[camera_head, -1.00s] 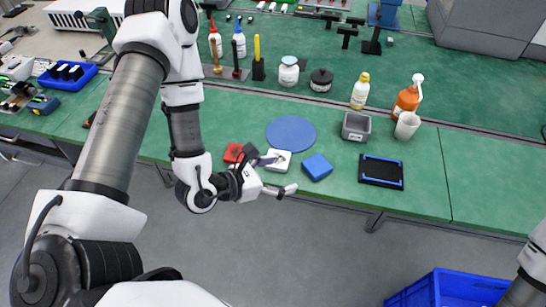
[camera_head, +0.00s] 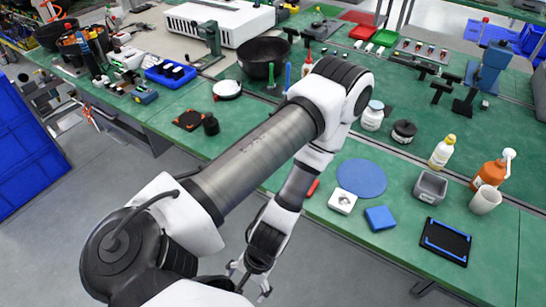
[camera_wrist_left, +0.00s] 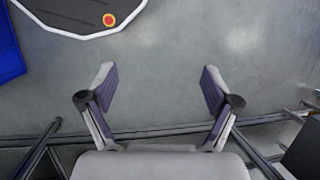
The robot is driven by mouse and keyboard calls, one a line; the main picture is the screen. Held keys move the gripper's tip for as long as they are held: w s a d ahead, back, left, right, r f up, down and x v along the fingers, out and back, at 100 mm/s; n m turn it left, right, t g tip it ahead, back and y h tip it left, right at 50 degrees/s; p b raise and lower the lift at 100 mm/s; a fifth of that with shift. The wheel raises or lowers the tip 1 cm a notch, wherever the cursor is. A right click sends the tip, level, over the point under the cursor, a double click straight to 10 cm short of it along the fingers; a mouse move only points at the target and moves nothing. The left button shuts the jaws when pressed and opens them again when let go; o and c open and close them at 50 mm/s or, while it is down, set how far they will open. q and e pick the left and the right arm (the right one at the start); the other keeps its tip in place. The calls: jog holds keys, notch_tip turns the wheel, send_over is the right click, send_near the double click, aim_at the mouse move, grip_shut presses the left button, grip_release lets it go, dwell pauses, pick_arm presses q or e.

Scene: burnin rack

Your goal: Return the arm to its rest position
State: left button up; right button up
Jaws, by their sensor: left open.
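My left arm reaches across the head view from the lower left and bends down at the table's front edge. Its gripper (camera_head: 250,280) hangs over the grey floor in front of the green table (camera_head: 330,215). In the left wrist view the gripper (camera_wrist_left: 158,90) has its two fingers spread wide with nothing between them, only floor behind. My right gripper is not in view.
Near the table's front edge are a white block (camera_head: 342,200), a blue block (camera_head: 380,217), a blue round mat (camera_head: 361,178) and a black tray (camera_head: 446,240). A blue container (camera_head: 35,150) stands at far left.

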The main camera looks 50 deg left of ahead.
pick_arm(q)
jog(key=w+d+f+m+t+h, duration=0.1)
jog(key=w+d+m+t, duration=0.1)
jog(key=w, duration=0.4)
jog(key=shift+w+d+f+m+t, duration=0.4)
jog(key=shift+m+t, duration=0.2)
jog(key=shift+t, duration=0.3)
